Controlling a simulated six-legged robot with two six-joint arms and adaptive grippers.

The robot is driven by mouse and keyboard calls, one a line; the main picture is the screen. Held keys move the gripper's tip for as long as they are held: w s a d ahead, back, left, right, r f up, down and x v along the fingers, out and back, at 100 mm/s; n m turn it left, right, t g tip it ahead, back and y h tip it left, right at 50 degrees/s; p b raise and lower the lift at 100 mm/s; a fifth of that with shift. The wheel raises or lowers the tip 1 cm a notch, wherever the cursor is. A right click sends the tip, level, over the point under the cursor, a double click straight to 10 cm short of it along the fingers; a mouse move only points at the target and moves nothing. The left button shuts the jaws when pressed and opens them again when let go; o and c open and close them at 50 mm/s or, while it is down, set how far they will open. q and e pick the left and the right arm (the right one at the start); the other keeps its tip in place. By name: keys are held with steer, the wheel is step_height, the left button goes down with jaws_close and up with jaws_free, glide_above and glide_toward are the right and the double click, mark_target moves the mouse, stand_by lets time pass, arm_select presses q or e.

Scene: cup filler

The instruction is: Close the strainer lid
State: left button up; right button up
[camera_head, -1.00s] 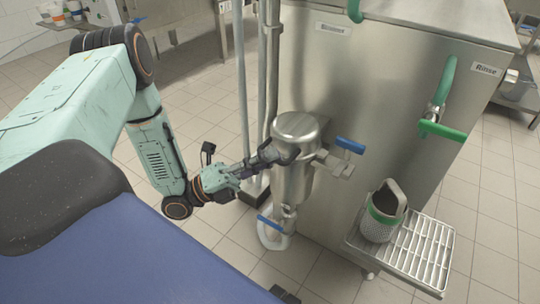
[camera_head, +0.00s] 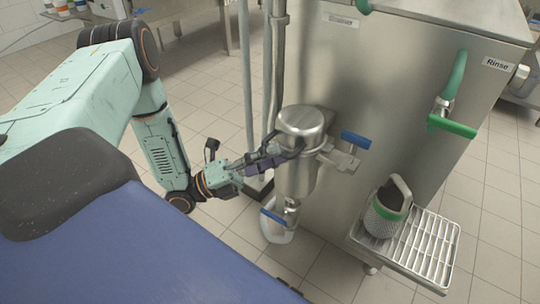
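The strainer (camera_head: 297,180) is a steel cylinder on the front of the large steel machine. Its domed lid (camera_head: 302,120) sits on top and looks level with the rim. My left gripper (camera_head: 285,155) reaches in from the left, its dark fingers against the strainer's upper side just below the lid. One finger hides part of the rim. I cannot tell whether the fingers are open or shut on anything.
A blue-handled valve (camera_head: 355,140) sticks out right of the strainer, and another blue handle (camera_head: 272,217) is below it. A mesh basket (camera_head: 387,211) stands on a slatted steel shelf (camera_head: 425,248). A green-handled rinse tap (camera_head: 450,126) is at the upper right. Vertical pipes stand behind the strainer.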

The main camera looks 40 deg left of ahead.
stand_by(0.5)
arm_select(q)
steer(key=v, duration=0.7)
steer(key=shift+s, duration=0.15)
steer(key=shift+a+f, duration=0.1)
stand_by(0.3)
